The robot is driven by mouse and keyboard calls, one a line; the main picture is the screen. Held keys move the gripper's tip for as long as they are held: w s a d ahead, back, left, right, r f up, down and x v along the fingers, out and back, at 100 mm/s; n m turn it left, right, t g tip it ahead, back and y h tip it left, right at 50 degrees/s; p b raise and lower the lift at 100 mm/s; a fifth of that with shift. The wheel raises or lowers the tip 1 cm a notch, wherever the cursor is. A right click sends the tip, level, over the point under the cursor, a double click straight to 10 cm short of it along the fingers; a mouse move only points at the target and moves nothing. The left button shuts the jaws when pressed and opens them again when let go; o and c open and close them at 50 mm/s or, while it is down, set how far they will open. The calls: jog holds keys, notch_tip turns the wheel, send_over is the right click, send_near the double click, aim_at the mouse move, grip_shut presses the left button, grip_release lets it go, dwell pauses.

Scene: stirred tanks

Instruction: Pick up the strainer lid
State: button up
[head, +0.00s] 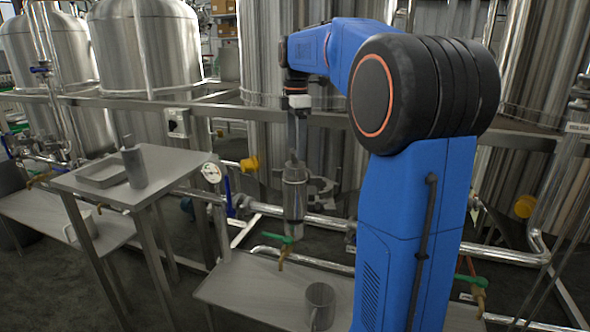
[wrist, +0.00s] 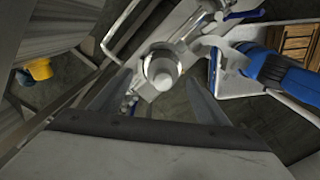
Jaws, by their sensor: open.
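The strainer (head: 293,205) is an upright metal cylinder on the pipework, left of my blue arm. Its lid (head: 294,171) appears to be the round metal top. In the wrist view I look down on the round, shiny lid (wrist: 161,66), with a small knob-like part at its middle. My gripper (head: 297,145) points down just above the strainer in the head view. In the wrist view, my gripper (wrist: 157,84) is open, with one finger to each side of the lid and nothing held. I cannot tell the exact height gap.
A metal mug (head: 320,302) stands on a low table (head: 255,290) in front. Pipes, a gauge (head: 211,173), a green-handled valve (head: 284,241) and large tanks (head: 150,45) surround the strainer.

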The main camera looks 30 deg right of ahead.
aim_at(295, 162)
jog(key=shift+s+a+f, duration=0.1)
jog(key=shift+a+f, duration=0.05)
jog(key=shift+f, duration=1.35)
jog(key=shift+s+a+f, duration=0.1)
jog(key=shift+f, duration=1.4)
jog(key=shift+c, duration=0.6)
jog(key=c, duration=1.3)
